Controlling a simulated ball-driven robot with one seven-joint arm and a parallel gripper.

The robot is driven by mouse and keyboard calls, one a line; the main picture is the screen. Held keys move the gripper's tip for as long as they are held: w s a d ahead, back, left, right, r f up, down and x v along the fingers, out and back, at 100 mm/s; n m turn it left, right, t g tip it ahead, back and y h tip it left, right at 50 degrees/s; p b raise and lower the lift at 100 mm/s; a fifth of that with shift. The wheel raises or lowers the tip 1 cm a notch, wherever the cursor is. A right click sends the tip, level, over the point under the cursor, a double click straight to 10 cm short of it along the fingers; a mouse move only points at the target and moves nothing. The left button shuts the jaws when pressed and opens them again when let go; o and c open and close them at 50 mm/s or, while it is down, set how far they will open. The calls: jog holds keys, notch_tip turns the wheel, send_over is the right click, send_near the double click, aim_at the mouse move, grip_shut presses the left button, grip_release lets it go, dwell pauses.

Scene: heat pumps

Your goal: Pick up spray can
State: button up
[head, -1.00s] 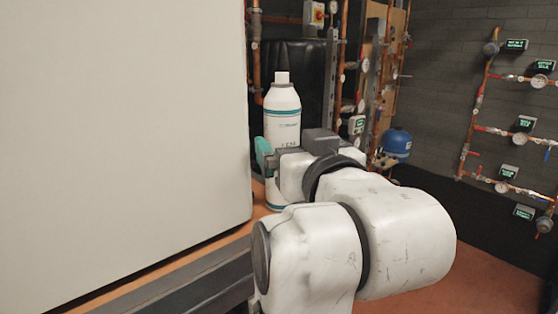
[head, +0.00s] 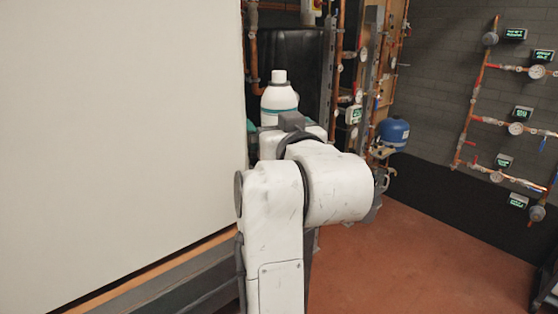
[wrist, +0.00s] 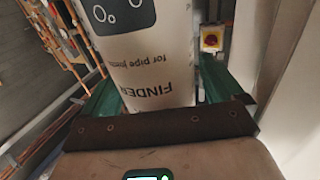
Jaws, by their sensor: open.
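The spray can (head: 279,97) is white with teal bands and a white cap. In the head view only its upper part shows above my arm; its base is hidden. In the wrist view the can (wrist: 150,60) fills the space between the two green fingers of my gripper (wrist: 160,88), with printed text facing the camera upside down. The fingers stand on either side of the can, and a gap shows between the right finger and the can. My gripper is open around it. In the head view the gripper is mostly hidden behind my arm.
A large pale panel (head: 120,120) stands close on the left, above an orange-edged surface (head: 150,267). Copper pipes (head: 340,60) and a blue tank (head: 392,132) are behind to the right. Gauges and pipework line the right wall. Red floor (head: 420,260) is clear on the right.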

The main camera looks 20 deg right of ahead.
jog(key=c, duration=1.6)
grip_shut()
jog(key=shift+r, duration=0.15)
